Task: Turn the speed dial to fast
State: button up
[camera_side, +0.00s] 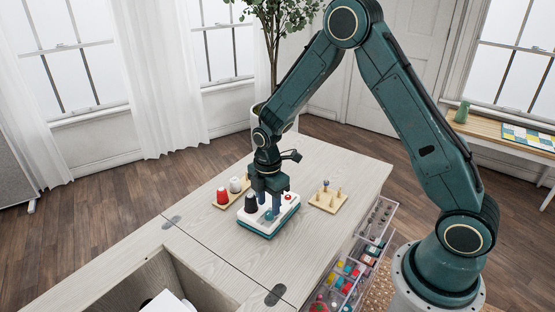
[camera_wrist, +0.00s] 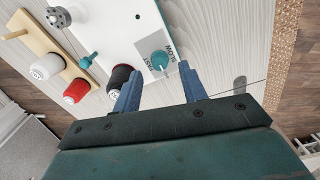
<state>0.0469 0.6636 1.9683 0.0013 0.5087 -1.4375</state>
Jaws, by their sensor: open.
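The white sewing unit with a teal base (camera_side: 270,222) stands on the pale wooden cabinet top. Its round teal speed dial (camera_wrist: 160,62) shows in the wrist view, with FAST printed on its left and SLOW on its right. Where the dial points is too small to tell. My gripper (camera_side: 269,208) points down over the unit in the side view and hides the dial there. In the wrist view my gripper (camera_wrist: 158,77) is open, with its two blue fingers either side of the dial. I see no clear contact with it.
A black spool (camera_side: 251,204) stands on the unit close beside my gripper. A wooden holder with red (camera_side: 222,197) and white (camera_side: 235,185) spools is to the left. A pegged wooden board (camera_side: 326,204) is to the right. The cabinet top (camera_side: 235,260) in front is clear.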

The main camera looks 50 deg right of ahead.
aim_at(269, 215)
jog(key=shift+f, duration=1.45)
grip_shut()
